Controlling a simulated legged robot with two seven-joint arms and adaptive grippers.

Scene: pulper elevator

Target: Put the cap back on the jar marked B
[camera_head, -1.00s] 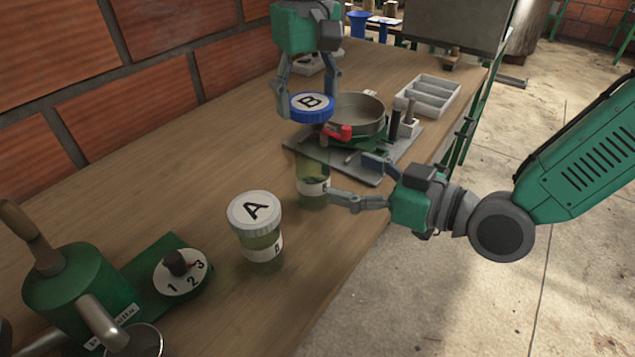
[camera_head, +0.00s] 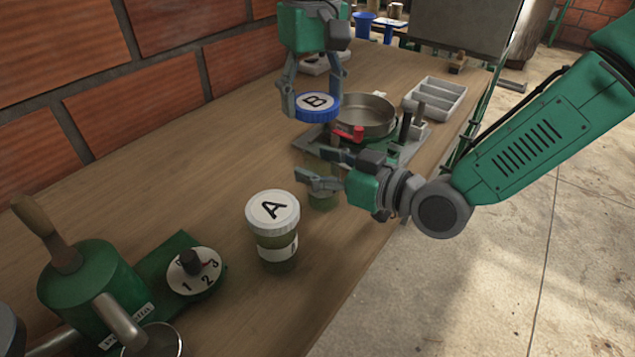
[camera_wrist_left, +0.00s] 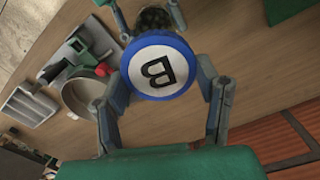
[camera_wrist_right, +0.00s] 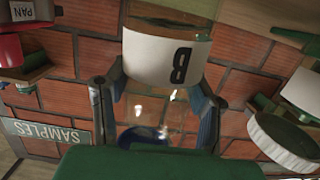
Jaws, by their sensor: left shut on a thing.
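The blue cap with a white top marked B (camera_head: 316,104) is in my left gripper (camera_head: 312,98), in the air above the table. It also shows in the left wrist view (camera_wrist_left: 160,66), between the fingers. The jar marked B (camera_head: 323,199) stands on the table below and is largely hidden by my right gripper (camera_head: 318,168). In the right wrist view, its white label (camera_wrist_right: 165,60) shows between the spread fingers. Those fingers are open around the jar; contact is not clear.
A white-capped jar marked A (camera_head: 273,215) stands nearer. A green machine with a numbered dial (camera_head: 193,272) is at lower left. A metal pan (camera_head: 366,113) and a grey divided tray (camera_head: 435,100) lie behind. A brick wall borders the table's left.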

